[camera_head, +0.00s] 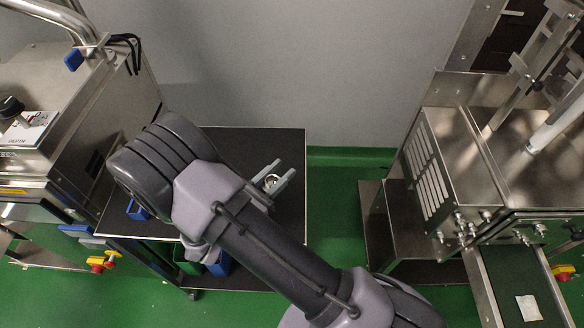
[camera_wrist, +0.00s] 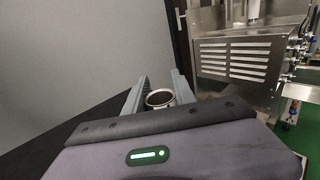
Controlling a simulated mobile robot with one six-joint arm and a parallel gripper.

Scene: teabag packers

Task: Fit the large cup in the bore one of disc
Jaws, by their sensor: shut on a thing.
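My gripper (camera_head: 279,179) is over the dark table between the two machines, its two grey fingers pointing up and right in the head view. The fingers are shut on a round metal cup (camera_head: 270,181), taken to be the large cup. In the wrist view the cup (camera_wrist: 160,98) sits between the fingers of the gripper (camera_wrist: 160,92), with its dark open mouth and bright rim showing. The lower part of the cup is hidden by my gripper body. I cannot make out the disc or its bore in either view.
The dark table top (camera_head: 262,146) looks clear around the gripper. A steel machine (camera_head: 85,95) stands left, with a blue item (camera_head: 138,209) near the table's left side. Another steel machine (camera_head: 465,160) stands right, with a white packet (camera_head: 528,308) on its conveyor. Green floor lies between.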

